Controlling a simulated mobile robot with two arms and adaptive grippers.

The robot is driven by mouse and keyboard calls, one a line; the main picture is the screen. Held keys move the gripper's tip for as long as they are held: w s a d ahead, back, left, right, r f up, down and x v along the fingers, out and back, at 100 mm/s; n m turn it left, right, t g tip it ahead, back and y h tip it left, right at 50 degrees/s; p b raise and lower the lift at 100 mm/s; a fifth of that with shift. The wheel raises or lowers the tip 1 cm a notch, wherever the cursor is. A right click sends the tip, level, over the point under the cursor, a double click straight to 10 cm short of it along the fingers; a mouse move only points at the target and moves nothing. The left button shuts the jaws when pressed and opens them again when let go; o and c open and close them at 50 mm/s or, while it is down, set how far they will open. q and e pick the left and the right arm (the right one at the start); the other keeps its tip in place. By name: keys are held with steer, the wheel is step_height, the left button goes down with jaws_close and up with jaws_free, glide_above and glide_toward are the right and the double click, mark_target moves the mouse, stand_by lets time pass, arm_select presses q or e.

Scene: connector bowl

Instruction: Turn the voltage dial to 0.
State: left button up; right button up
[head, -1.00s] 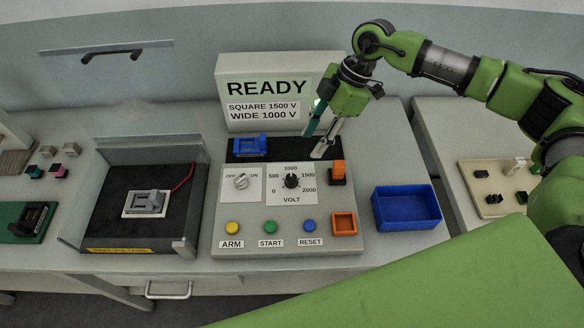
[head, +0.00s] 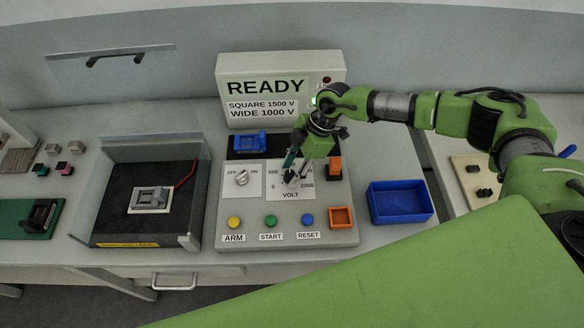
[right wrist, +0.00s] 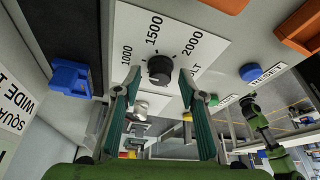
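The voltage dial (right wrist: 160,70) is a round black knob on a white plate marked 0 to 2000. In the right wrist view the 1000, 1500 and 2000 labels show beyond it; I cannot tell for certain which value its pointer marks. In the head view the dial (head: 289,178) is partly covered by my right gripper (head: 296,172). The right gripper is open, and its two fingertips (right wrist: 158,75) stand on either side of the knob with visible gaps. My left gripper is not in view.
The OFF/ON switch (head: 241,178) stands left of the dial. ARM (head: 234,222), START (head: 270,221) and RESET (head: 307,219) buttons line the front. The display (head: 268,90) reads READY.

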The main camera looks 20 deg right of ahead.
steer(key=shift+c, duration=0.5)
jaws_close()
